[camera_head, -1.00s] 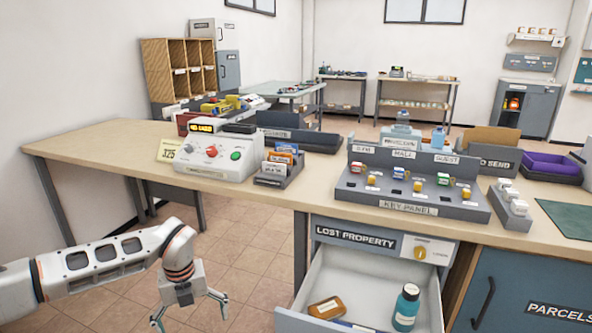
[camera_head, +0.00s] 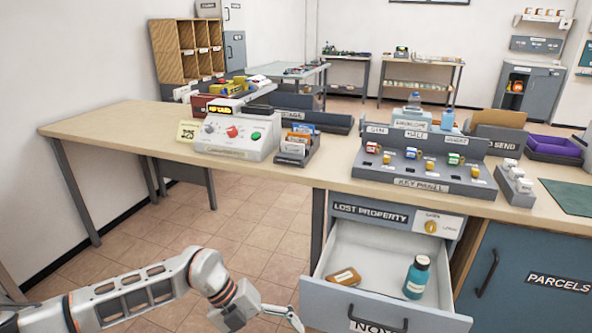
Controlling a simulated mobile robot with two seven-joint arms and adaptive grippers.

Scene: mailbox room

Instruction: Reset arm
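My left gripper (camera_head: 272,322) is at the bottom edge of the head view, in front of the desk and left of the open drawer. One finger shows, splayed out to the right; the other is cut off by the picture edge. I see nothing held in it. My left arm (camera_head: 150,290) comes in low from the left, below the desk top. My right gripper and arm are not in view.
The open lost property drawer (camera_head: 390,312) holds a brown item (camera_head: 344,277) and a teal bottle (camera_head: 417,277). Floor (camera_head: 200,225) is clear under the desk's left part.

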